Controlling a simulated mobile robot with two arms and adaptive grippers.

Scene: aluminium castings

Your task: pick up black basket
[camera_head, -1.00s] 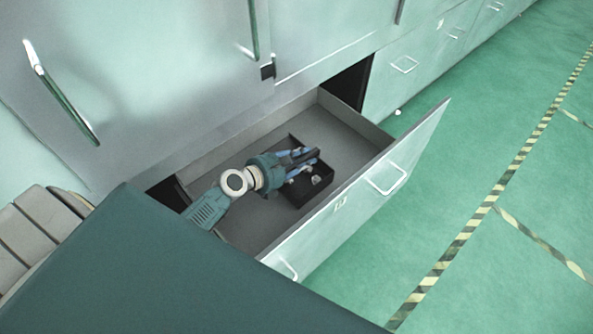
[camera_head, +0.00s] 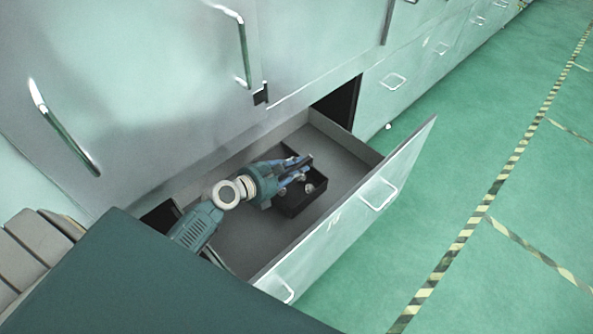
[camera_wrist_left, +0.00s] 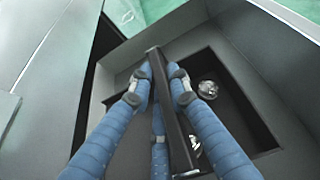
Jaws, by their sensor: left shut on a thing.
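The black basket (camera_head: 291,211) is an open dark box inside the pulled-out drawer (camera_head: 246,236). It holds a few small shiny metal castings (camera_head: 309,187). My left gripper (camera_head: 303,165) reaches over the basket from the left and hides part of it. In the left wrist view, the blue fingers of my left gripper (camera_wrist_left: 158,80) close from both sides on a dark bar of the basket (camera_wrist_left: 172,110), which looks like its handle or upper edge. The basket's inside and a round shiny casting (camera_wrist_left: 207,89) show to the right. Whether the basket touches the drawer floor is unclear. My right gripper is not in view.
Pale cabinets (camera_head: 150,80) with metal handles stand behind and above. Green floor (camera_head: 520,200) with striped tape lies open to the right.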

